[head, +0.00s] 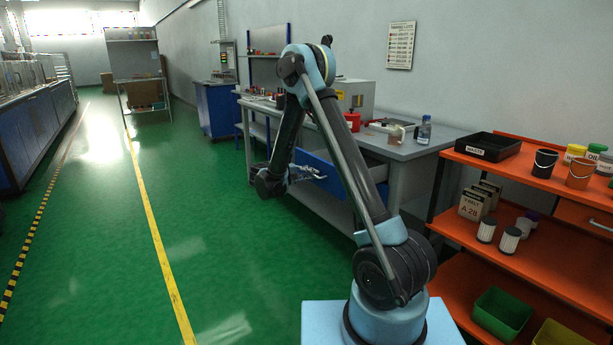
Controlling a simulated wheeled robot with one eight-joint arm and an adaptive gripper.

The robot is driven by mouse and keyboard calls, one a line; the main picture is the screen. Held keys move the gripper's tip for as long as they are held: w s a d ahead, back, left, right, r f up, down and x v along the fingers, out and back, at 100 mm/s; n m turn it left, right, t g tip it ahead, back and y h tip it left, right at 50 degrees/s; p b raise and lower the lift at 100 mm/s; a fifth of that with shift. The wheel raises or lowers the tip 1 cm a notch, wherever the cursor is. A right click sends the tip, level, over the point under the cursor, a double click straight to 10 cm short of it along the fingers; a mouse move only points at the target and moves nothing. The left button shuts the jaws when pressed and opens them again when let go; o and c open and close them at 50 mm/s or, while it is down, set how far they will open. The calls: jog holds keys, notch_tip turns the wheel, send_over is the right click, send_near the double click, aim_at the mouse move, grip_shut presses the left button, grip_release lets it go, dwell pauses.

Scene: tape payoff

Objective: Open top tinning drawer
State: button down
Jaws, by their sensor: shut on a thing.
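The drawer (334,184) has a blue front and sits under the grey top of the workbench (395,148), in the middle of the head view. Its front appears to stand out from the bench; my arm hides part of it, so how far it is out cannot be told. My gripper (314,173) is at the drawer front, shut on what appears to be the drawer's handle. The handle itself is too small and covered to see clearly.
An orange shelf (465,235) with filters and tins stands close at right. The green floor (225,235) left of my arm is clear.

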jog(key=shift+s+f, duration=0.1)
jog(key=shift+s, duration=0.1)
jog(key=c, duration=2)
grip_release()
jog(key=shift+w, duration=0.1)
jog(key=shift+a, duration=0.15)
jog(key=v, duration=1.1)
jog(key=shift+s+a, duration=0.25)
jog(key=shift+a, duration=0.05)
